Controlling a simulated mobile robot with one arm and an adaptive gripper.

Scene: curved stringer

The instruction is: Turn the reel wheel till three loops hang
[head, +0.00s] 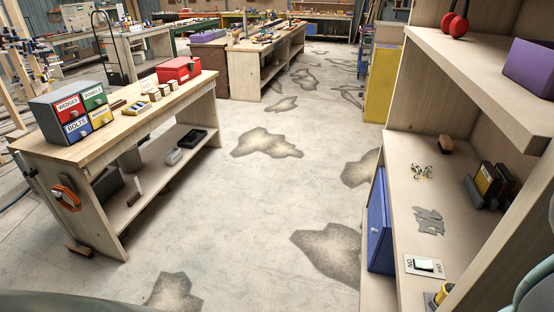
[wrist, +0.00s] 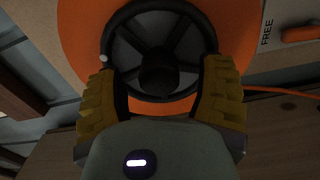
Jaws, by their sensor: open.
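The reel wheel (wrist: 158,12) is black and spoked with a dark hub. It sits in front of an orange disc (wrist: 80,40) at the top of the wrist view. My gripper (wrist: 160,78) is open, with one yellow ribbed finger at each side of the wheel's lower rim. I cannot tell whether the fingers touch it. A small pale knob (wrist: 103,58) shows at the wheel's left rim. An orange cord (wrist: 285,91) runs off to the right. I see no hanging loops in the wrist view. The reel is not seen in the head view.
Beside the reel is a plate marked FREE (wrist: 266,32) with an orange lever (wrist: 300,33). A shelf unit (head: 395,200) stands right. The floor between is clear.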

